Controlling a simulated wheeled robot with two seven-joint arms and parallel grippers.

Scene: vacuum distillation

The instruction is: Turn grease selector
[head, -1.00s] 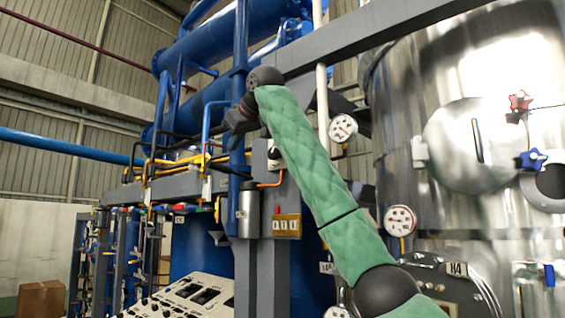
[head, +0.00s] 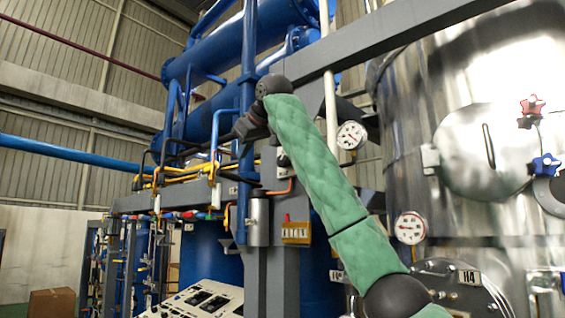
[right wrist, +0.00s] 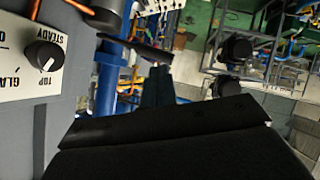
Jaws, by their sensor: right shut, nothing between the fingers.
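In the right wrist view, a black round knob (right wrist: 43,55) with a white pointer mark sits on a pale panel (right wrist: 15,82) at the left edge. The panel's lettering is upside down and partly cut off; I read "TOP" and "STEADY". I cannot tell for sure whether this knob is the grease selector. My right gripper (right wrist: 157,75) is shut and empty, to the right of the knob and apart from it. In the head view my right gripper (head: 243,129) is small and dark at the end of my green arm, in front of the blue pipework. My left gripper is not in view.
A sloped control console (head: 205,298) stands at the bottom. A steel vessel (head: 455,205) with gauges and coloured handles fills the right. Blue and yellow pipes crowd the space around my right wrist.

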